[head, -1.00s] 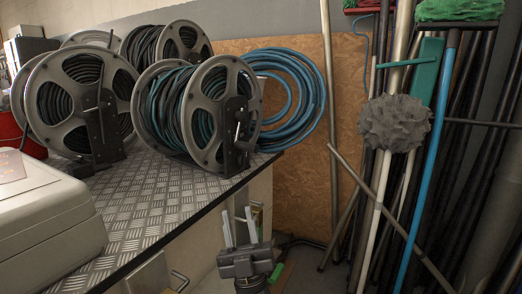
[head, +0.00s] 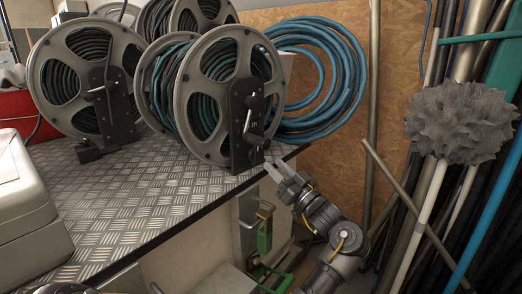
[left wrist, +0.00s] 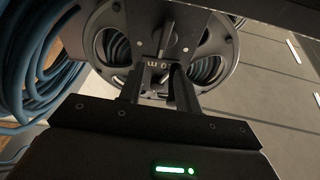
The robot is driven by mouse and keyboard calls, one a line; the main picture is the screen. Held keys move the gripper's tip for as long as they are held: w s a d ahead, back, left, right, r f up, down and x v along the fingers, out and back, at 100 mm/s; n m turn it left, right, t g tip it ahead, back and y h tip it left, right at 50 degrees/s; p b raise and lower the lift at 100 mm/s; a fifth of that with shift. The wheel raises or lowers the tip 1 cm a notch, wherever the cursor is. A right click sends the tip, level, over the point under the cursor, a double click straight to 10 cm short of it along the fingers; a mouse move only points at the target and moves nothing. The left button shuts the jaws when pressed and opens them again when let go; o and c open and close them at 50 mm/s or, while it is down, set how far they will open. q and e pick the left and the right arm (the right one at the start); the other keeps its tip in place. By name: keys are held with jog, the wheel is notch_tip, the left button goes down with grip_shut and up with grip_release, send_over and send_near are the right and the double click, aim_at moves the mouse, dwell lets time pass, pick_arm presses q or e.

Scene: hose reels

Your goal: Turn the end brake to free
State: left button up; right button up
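The front right hose reel (head: 214,95), grey with dark and teal hose, stands at the bench's right end. Its black bracket (head: 246,125) faces me and carries a small metal lever (head: 250,128), likely the end brake. My left gripper (head: 264,174) is just below and right of the bracket, over the bench's edge, apart from the lever. In the left wrist view, the two dark fingers (left wrist: 158,88) are apart with nothing between them. The bracket and a pale lever (left wrist: 168,36) show beyond the fingertips. My right gripper is not in view.
A second reel (head: 85,85) with its own bracket stands to the left. A coil of blue hose (head: 335,80) is behind the end reel. The tread-plate bench top (head: 150,210) is clear in front. Poles and a grey mop head (head: 460,122) stand at right.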

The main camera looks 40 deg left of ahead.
aim_at(258, 149)
pick_arm(q)
jog(key=x, duration=0.8)
jog(key=shift+s, duration=0.15)
jog(key=shift+f, duration=0.1)
grip_shut()
